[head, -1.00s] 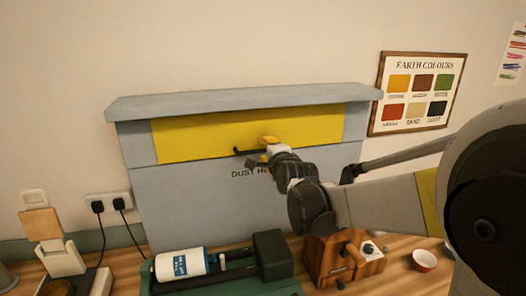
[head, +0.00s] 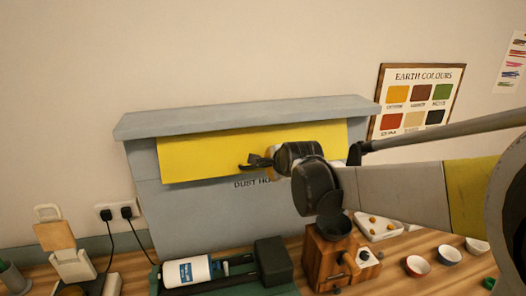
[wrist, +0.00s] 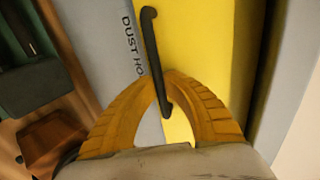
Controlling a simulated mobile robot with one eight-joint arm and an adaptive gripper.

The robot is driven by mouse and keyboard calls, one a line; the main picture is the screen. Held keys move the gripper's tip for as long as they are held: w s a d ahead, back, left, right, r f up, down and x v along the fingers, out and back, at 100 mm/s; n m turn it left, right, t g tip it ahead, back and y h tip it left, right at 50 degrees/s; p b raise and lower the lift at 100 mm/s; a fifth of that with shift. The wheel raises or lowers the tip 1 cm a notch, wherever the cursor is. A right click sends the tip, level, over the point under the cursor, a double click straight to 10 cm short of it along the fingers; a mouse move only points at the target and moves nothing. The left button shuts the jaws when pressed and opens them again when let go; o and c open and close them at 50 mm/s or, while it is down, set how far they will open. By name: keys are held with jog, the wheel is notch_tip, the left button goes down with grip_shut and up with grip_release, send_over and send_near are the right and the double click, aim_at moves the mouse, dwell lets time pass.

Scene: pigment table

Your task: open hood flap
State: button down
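The yellow hood flap (head: 215,155) is on the front of the grey dust hood (head: 190,215), under its top ledge. Its lower edge appears to stand slightly out from the hood front. A dark bar handle (wrist: 152,45) runs along the flap near that edge; in the head view, only its left end (head: 245,167) shows clearly. My gripper (wrist: 166,76) has its orange fingers closed together around the handle in the wrist view. In the head view, my gripper (head: 262,162) is at the handle, partly hidden by my wrist.
Below the hood stand a green machine with a white roll (head: 187,271) and a wooden grinder (head: 335,262). Small bowls (head: 417,266) and a white tray (head: 378,228) are at the right. A colour chart (head: 418,98) hangs on the wall.

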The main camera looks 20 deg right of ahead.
jog(key=s+r+g+p, duration=0.5)
jog(key=r+g+p, duration=0.2)
jog(key=r+p, duration=0.2)
jog(key=shift+s+g+p, duration=0.15)
jog(key=shift+g+p, duration=0.25)
jog(key=shift+p, duration=0.05)
jog(key=shift+r, duration=0.1)
jog(key=c, duration=1.5)
grip_release()
jog(key=shift+r, duration=0.1)
